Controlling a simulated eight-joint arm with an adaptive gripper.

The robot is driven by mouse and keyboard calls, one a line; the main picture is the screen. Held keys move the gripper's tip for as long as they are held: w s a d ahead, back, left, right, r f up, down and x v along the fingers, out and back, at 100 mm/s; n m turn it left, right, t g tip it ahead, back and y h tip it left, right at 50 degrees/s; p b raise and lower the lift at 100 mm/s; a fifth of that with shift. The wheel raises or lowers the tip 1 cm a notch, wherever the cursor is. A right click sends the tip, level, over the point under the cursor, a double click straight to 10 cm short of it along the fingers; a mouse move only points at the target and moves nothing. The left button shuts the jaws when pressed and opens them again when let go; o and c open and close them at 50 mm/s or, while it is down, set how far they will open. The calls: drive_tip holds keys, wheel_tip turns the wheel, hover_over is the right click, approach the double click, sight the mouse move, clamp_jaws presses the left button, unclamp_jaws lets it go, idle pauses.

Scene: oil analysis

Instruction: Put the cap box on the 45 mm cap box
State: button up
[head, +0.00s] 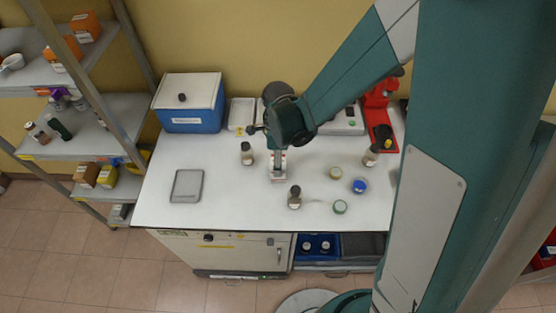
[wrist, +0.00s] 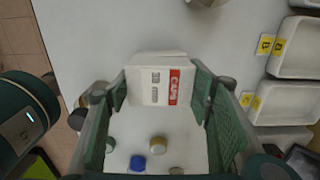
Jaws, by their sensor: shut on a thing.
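My gripper (wrist: 158,100) is shut on a white cap box (wrist: 150,68), with one finger pad on each side of it. The box bears a red panel that seems to read CAPS and small dark print. In the head view the box (head: 278,176) shows under the wrist, over the middle of the white table; whether it touches the surface is unclear. I cannot pick out a separate 45 mm cap box in either view; my gripper and the held box hide what lies beneath.
Small bottles (head: 247,153) (head: 294,197) stand close on both sides. A blue-lidded jar (head: 360,186) and pale-lidded jars (head: 340,207) are to the right. A grey tray (head: 187,186) and blue cooler (head: 190,122) are left. White labelled trays (wrist: 291,47) line the wrist view's right edge.

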drive_tip(key=o, duration=0.9)
drive_tip(key=shift+r+p, duration=0.2)
drive_tip(key=shift+p, duration=0.1)
drive_tip(key=shift+r, duration=5.95)
